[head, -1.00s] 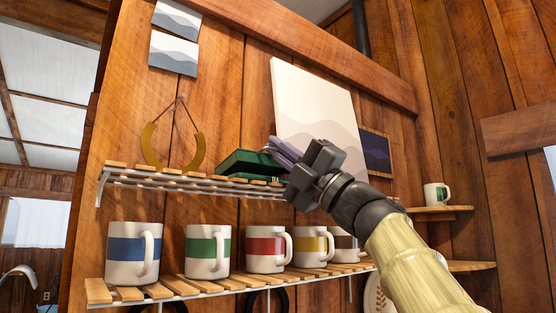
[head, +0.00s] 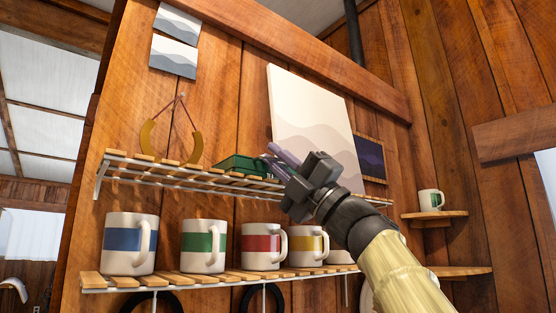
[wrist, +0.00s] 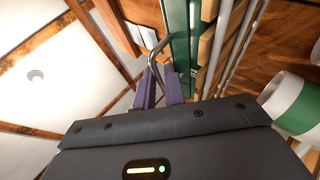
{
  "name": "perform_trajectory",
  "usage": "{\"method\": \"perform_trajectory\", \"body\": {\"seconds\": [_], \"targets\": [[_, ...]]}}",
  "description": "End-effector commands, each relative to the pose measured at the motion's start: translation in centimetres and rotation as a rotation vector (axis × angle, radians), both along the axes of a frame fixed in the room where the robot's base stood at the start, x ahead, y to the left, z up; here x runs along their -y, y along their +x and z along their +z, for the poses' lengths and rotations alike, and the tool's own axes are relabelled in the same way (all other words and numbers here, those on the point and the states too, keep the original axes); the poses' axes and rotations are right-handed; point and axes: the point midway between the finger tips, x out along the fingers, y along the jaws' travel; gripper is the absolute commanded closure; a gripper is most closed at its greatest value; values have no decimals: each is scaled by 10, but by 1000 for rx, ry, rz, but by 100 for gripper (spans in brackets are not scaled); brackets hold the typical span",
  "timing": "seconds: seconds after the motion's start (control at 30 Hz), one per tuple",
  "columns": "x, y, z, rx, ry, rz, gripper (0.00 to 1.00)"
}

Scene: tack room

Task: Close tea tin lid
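The green tea tin (head: 232,166) sits on the upper slatted shelf, left of my gripper. It shows as a low green box; its lid's position is hard to tell. My gripper (head: 275,158) reaches up from the lower right, its purple fingers beside the right end of the tin and partly in front of it. A green face of the tin (wrist: 180,35) runs just beyond the right finger. A thin curved grey piece shows near the fingertips; contact is unclear.
Below, striped mugs (head: 205,246) stand on the lower shelf (head: 190,280). A pale canvas (head: 312,115) is behind my gripper. A corner shelf at right holds another mug (head: 431,200).

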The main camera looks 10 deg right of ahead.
Motion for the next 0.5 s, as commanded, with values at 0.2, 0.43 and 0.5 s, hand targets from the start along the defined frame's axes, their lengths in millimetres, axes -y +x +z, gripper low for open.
{"method": "perform_trajectory", "body": {"seconds": [0.2,0.43,0.5], "targets": [[0,1,-2,-3,-1,-1,86],[11,-5,-16,-3,-1,-4,86],[17,-9,-25,-2,-1,-6,86]]}}
